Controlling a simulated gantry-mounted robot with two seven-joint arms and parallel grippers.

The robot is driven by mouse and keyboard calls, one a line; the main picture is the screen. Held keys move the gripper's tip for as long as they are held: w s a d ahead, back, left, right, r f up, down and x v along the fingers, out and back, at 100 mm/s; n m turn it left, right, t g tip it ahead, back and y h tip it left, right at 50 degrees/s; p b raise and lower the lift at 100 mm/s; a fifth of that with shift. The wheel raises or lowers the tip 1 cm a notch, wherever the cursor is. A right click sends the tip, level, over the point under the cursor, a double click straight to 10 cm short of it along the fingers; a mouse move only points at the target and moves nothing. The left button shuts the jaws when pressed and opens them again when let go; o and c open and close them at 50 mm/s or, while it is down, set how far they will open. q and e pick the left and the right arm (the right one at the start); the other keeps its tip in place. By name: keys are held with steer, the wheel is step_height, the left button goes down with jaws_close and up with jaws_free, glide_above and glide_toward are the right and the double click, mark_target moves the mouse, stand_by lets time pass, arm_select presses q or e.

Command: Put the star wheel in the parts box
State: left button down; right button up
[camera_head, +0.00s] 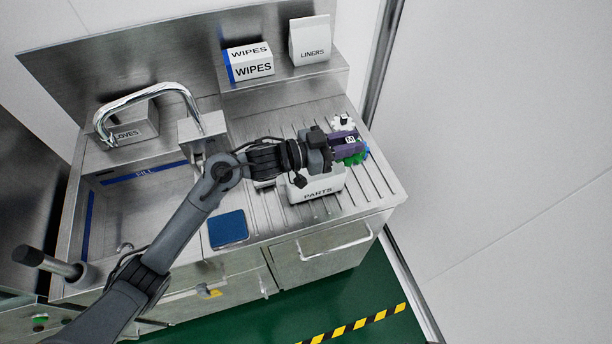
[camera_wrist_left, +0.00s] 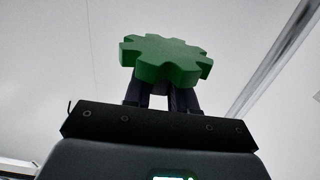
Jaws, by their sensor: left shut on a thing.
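The star wheel is green, flat and toothed. In the left wrist view the star wheel (camera_wrist_left: 165,60) sits across the tips of my dark fingers. In the head view the star wheel (camera_head: 359,157) shows partly, at the far end of my left gripper (camera_head: 350,146), which is shut on it. The gripper is above the right part of the drainboard, just behind and right of the white parts box (camera_head: 318,190). The box stands on the drainboard with its label to the front. My gripper and wrist hide much of its top. My right gripper is not in view.
A small white toothed part (camera_head: 343,121) shows behind my gripper. A wipes box (camera_head: 252,66) and a liners box (camera_head: 311,42) stand on the back shelf. The sink with the tap (camera_head: 150,92) is left, a blue pad (camera_head: 228,229) at the front. The right drainboard edge is clear.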

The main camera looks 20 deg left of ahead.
arm_select(q)
steer(key=shift+s+a+f+b, duration=0.25)
steer(key=shift+a+f+b, duration=0.15)
steer(key=shift+a+f, duration=1.45)
steer(key=shift+s+a+f+b, duration=0.2)
steer(key=shift+a+f+b, duration=0.15)
steer(key=shift+a+f, duration=1.45)
steer(key=shift+s+a+f+b, duration=0.25)
steer(key=shift+a+f+b, duration=0.15)
steer(key=shift+a+f, duration=1.4)
steer(key=shift+a+r, duration=0.15)
